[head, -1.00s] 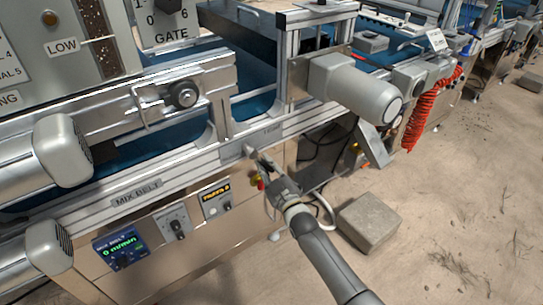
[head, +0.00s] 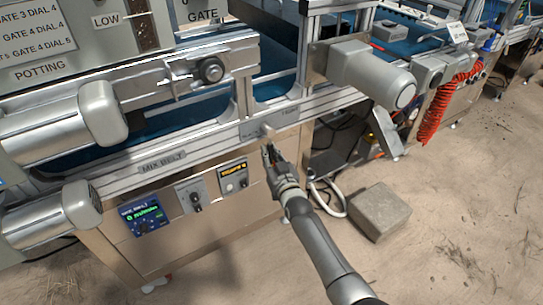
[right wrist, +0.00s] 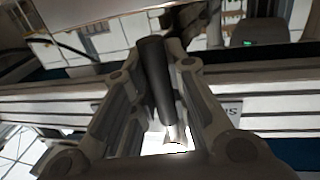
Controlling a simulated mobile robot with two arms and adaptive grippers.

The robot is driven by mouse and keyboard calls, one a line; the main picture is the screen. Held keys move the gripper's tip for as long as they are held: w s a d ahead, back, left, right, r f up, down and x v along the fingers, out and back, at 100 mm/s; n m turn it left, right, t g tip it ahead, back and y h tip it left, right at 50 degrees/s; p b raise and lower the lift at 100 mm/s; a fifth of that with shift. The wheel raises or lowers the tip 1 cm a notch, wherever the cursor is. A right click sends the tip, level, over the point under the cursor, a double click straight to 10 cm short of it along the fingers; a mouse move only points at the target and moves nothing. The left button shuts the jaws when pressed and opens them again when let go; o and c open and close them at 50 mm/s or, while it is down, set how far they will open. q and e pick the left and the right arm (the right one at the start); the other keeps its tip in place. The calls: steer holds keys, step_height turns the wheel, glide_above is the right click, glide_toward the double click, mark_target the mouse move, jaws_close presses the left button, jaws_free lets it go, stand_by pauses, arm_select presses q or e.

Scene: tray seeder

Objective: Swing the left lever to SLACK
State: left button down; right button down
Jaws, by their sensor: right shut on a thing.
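The fingers hide part of the lever in the head view. My left gripper is not in view.
A grey motor (head: 372,75) juts out to the right above my right arm. A stone block (head: 380,211) lies on the sandy floor.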

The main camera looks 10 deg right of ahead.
steer(key=shift+f, duration=0.1)
steer(key=c, duration=1.6)
jaws_free()
steer(key=shift+s, duration=0.1)
steer(key=shift+o, duration=1.1)
steer(key=s+d, duration=0.1)
steer(key=s, duration=1)
steer(key=shift+s+d, duration=0.35)
steer(key=shift+s, duration=0.05)
